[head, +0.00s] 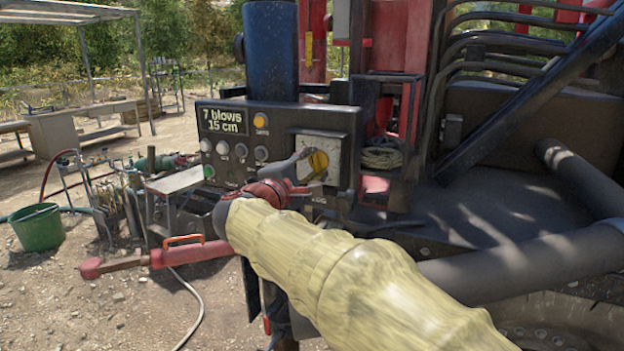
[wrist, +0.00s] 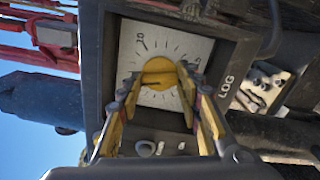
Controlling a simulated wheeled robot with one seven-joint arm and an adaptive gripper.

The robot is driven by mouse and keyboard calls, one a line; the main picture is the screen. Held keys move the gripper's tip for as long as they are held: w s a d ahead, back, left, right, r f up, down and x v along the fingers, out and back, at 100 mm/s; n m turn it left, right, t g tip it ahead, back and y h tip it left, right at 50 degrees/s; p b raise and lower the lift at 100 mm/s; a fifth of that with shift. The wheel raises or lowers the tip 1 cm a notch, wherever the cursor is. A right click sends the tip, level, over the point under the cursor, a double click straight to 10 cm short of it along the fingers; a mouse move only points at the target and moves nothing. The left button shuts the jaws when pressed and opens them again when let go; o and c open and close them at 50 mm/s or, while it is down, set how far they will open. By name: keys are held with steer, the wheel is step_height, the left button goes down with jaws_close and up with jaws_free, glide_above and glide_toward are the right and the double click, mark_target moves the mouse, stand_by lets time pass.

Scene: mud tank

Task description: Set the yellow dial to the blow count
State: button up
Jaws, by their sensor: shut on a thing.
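The yellow dial (head: 318,160) sits on a pale scale plate (head: 334,145) on the dark control panel (head: 273,121). In the wrist view the dial (wrist: 160,73) is round and yellow, with a short dark mark, and the scale plate (wrist: 183,47) has tick marks around it; only one number shows clearly enough to read as about 20. My gripper (wrist: 162,88) has its two yellow-padded fingers on either side of the dial, shut on it. In the head view my gripper (head: 303,168) partly covers the dial. A display (head: 223,121) on the panel reads "7 blows 15 cm".
Beside the scale plate are several round buttons (head: 240,150) and an amber one (head: 260,120). The word LOG (wrist: 226,87) is on the panel edge. A green bucket (head: 38,227) stands at the left on gravel. Red rig parts and black hoses (head: 480,50) rise at the right.

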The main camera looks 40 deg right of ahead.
steer(key=shift+m+b, duration=0.35)
steer(key=shift+m, duration=0.15)
steer(key=o, duration=1.2)
steer(key=shift+c, duration=0.2)
steer(key=v, duration=1.2)
steer(key=shift+f, duration=0.1)
